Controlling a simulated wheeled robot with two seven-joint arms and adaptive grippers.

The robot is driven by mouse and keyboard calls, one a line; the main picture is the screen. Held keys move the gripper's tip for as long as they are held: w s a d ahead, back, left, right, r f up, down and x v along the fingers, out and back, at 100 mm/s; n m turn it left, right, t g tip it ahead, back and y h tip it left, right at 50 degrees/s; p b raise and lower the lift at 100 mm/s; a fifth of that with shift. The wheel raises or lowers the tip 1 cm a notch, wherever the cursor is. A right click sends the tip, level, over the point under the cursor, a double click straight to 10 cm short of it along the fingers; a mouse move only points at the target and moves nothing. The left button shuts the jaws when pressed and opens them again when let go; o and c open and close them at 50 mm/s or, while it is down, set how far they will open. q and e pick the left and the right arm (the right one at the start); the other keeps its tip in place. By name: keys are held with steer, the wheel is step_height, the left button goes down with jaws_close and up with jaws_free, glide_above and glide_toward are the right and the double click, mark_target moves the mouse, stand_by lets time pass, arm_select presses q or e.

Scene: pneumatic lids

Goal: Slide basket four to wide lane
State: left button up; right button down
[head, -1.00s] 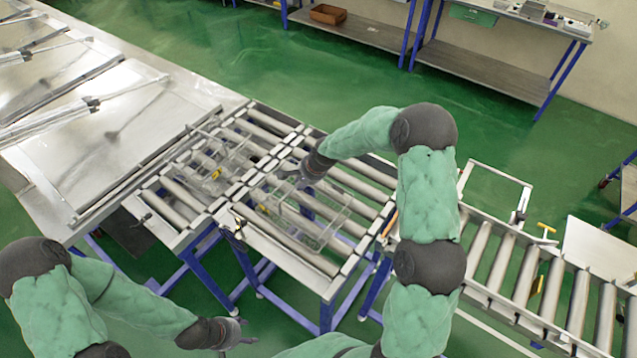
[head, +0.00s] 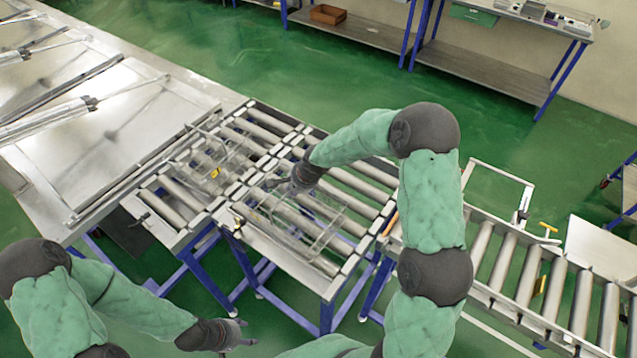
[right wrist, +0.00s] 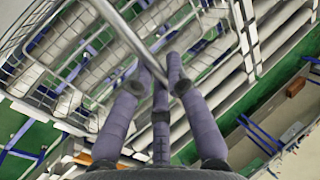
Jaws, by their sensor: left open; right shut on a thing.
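A clear-looking wire basket (head: 325,238) sits on the rollers of the right-hand lane of the near roller table. A second wire basket (head: 232,157) sits on the left-hand lane. No number can be read on either, so I cannot tell which is basket four. My right gripper (head: 296,187) is at the far left end of the near basket. In the right wrist view, its fingers (right wrist: 155,80) are shut on a metal wire rail of the basket (right wrist: 125,32). My left gripper (head: 240,336) is open and empty, low over the floor in front of the roller table.
A roller conveyor (head: 525,270) with a yellow-handled gate (head: 548,228) runs off to the right. Steel lidded units (head: 100,130) adjoin the lanes on the left. A small yellow part (head: 215,173) shows on the left lane. Workbenches stand at the back, beyond open green floor.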

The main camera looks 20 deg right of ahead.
stand_by(0.3)
steer(key=c, duration=1.2)
jaws_free()
steer(key=shift+o, duration=0.2)
steer(key=shift+s+f, duration=0.1)
step_height(320, 180, up, 8)
steer(key=p, duration=0.3)
steer(key=shift+p, duration=0.3)
